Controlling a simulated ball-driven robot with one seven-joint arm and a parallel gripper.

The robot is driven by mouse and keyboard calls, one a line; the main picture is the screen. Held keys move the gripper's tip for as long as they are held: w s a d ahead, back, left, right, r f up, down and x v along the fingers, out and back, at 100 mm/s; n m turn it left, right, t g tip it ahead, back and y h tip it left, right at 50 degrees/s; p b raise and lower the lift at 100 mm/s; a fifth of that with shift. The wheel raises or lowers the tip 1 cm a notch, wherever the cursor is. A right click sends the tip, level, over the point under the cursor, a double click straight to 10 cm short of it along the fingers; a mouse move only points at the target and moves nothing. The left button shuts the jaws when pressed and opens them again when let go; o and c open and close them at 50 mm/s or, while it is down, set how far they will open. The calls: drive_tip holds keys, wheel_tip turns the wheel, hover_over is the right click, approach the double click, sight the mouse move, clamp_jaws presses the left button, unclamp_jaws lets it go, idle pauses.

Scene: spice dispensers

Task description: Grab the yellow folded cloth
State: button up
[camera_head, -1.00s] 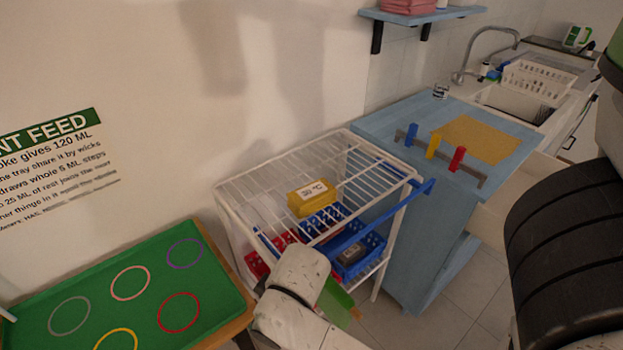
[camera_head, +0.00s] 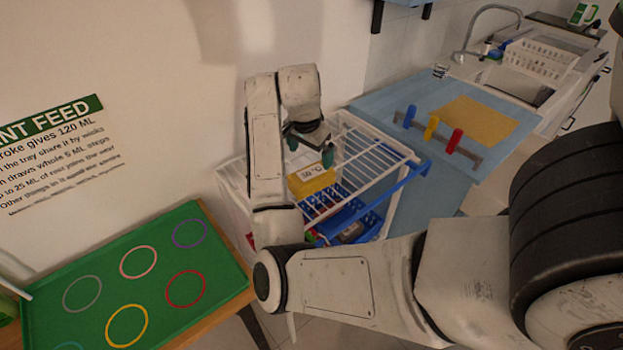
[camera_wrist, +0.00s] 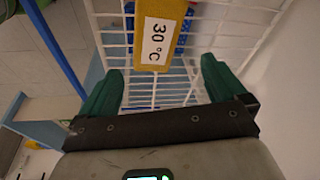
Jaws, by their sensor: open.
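The yellow folded cloth (camera_head: 311,181) with a white "30 °C" label lies on the white wire rack's top. In the wrist view the cloth (camera_wrist: 163,34) is beyond the fingertips, roughly centred between them. My gripper (camera_head: 310,152) is open and empty, just above and behind the cloth in the head view. Its two green fingers (camera_wrist: 155,80) are spread apart in the wrist view, with wire bars showing between them. A flat yellow mat (camera_head: 480,122) lies on the blue counter.
The white wire rack (camera_head: 375,150) has a blue handle (camera_head: 412,176) at its right and blue baskets (camera_head: 352,222) below. Blue, yellow and red pegs (camera_head: 432,128) stand on the blue counter (camera_head: 378,105). A green tray (camera_head: 215,280) with coloured rings is at the left.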

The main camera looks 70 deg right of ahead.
sight(311, 173)
drive_tip(key=shift+d+r+m+y, duration=0.15)
drive_tip(key=shift+r+m+y, duration=0.15)
drive_tip(key=shift+m+y, duration=0.45)
drive_tip(key=shift+w+r+m+y, duration=0.2)
drive_tip(key=shift+m+y, duration=0.35)
drive_tip(key=shift+m, duration=0.5)
drive_tip(key=shift+a, duration=0.2)
drive_tip(key=shift+f+m, duration=0.2)
drive_tip(key=shift+m, duration=0.1)
wheel_tip(311, 173, down, 5)
drive_tip(key=shift+r+p, duration=0.1)
drive_tip(key=shift+p, duration=0.25)
drive_tip(key=shift+s+d+f+p, duration=0.1)
drive_tip(key=shift+d+f+p, duration=0.15)
drive_tip(key=shift+f, duration=0.65)
drive_tip(key=shift+s+d+f+p, duration=0.1)
drive_tip(key=shift+f+p, duration=0.1)
drive_tip(key=shift+f, duration=0.7)
drive_tip(key=shift+d+f+p, duration=0.2)
drive_tip(key=shift+f+p, duration=0.05)
drive_tip(key=shift+f, duration=0.65)
drive_tip(key=shift+c, duration=0.2)
drive_tip(key=c, duration=1.1)
